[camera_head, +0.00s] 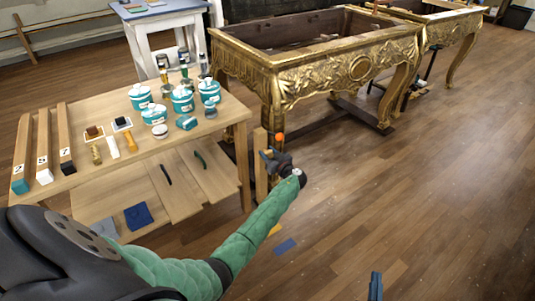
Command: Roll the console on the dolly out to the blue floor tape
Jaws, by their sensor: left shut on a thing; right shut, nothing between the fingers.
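The gilt console (318,78) stands at the upper middle, carved and open-topped. Its feet are over a dark wooden dolly (358,112), which is partly hidden by the legs. My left gripper (272,158) is at the near left leg, beside the workbench corner. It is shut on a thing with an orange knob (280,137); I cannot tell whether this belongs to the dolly.
A wooden workbench (222,128) with teal jars, brushes and wooden bars stands left of the console. Another gilt frame (448,20) stands behind right.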

